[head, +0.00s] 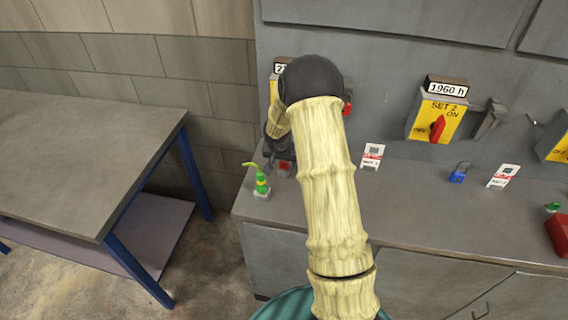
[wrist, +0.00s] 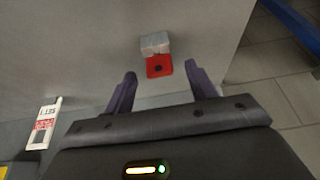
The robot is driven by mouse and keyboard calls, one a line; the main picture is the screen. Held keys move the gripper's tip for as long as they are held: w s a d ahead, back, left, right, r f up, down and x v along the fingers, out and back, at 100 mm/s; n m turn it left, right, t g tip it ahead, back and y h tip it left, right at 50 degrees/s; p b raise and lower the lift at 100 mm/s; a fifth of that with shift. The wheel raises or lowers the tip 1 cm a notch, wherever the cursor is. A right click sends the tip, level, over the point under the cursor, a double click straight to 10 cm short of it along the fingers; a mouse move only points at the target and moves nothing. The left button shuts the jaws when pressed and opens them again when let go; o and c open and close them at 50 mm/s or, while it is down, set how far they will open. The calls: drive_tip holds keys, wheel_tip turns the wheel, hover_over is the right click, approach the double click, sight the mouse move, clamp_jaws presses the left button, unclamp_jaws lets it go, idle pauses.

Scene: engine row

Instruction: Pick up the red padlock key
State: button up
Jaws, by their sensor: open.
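The red padlock key (wrist: 159,67) shows in the wrist view as a flat red piece with a dark spot, next to a small pale grey block (wrist: 155,43). A bit of red (head: 284,165) shows on the counter just under my gripper in the head view. My gripper (wrist: 160,75) is open and empty. The key lies between the lines of its two fingers, around or just beyond their tips; the exact gap in depth is unclear. In the head view my arm and wrist hide most of my gripper (head: 272,150).
A green and yellow bottle-like item (head: 261,183) stands left on the counter (head: 400,215). White tags (head: 372,156) and a blue padlock (head: 459,172) stand right. Switch boxes (head: 437,117) line the panel behind. A table (head: 90,150) stands left across a gap.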

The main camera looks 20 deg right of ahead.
drive_tip(key=shift+w+d+f, duration=0.15)
drive_tip(key=shift+w+f, duration=0.05)
drive_tip(key=shift+f, duration=0.3)
drive_tip(key=c, duration=1)
